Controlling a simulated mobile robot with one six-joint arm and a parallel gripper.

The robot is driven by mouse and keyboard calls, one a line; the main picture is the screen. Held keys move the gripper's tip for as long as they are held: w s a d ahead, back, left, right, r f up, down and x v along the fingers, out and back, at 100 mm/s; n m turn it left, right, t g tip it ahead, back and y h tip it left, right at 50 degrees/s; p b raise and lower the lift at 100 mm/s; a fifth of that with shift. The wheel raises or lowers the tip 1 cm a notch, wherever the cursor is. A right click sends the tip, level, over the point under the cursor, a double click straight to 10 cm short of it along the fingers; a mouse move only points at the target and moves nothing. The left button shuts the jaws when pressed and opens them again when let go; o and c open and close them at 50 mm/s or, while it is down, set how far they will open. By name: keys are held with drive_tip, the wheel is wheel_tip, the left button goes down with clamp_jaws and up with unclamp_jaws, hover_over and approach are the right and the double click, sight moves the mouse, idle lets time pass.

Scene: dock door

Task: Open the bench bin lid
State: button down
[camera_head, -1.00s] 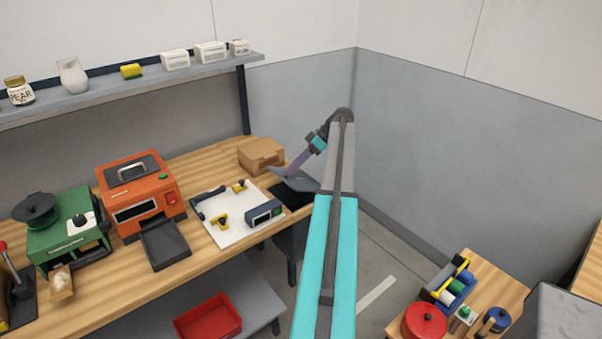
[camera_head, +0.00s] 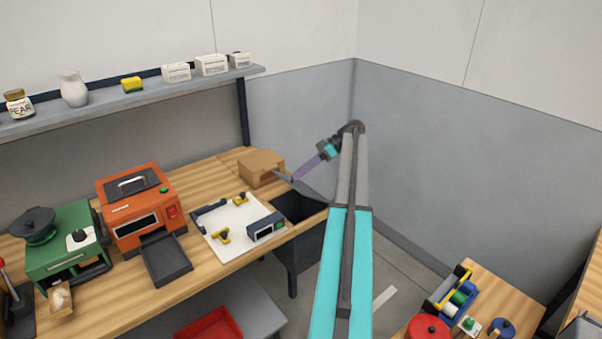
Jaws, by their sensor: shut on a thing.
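The bench bin (camera_head: 306,246) is a dark box set into the right end of the wooden bench. Its grey lid (camera_head: 314,192) is raised and tilted at the right side of the opening, and the dark inside shows to the left of it. My gripper (camera_head: 293,178) reaches in from the upper right, with its purple part slanting down to the lid's upper edge. It is shut on the lid there; the fingertips are small and hard to make out.
A cardboard box (camera_head: 261,167) stands just left of my gripper. A white board (camera_head: 238,226) with yellow clamps lies left of the bin. An orange machine (camera_head: 140,207) and a green machine (camera_head: 66,245) stand farther left. A grey wall (camera_head: 440,160) is behind my arm.

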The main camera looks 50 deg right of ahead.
drive_tip(key=c, duration=1.6)
unclamp_jaws()
drive_tip(key=shift+s+f, duration=0.15)
drive_tip(key=shift+c, duration=0.2)
drive_tip(key=shift+o, duration=0.4)
drive_tip(key=shift+r, duration=0.2)
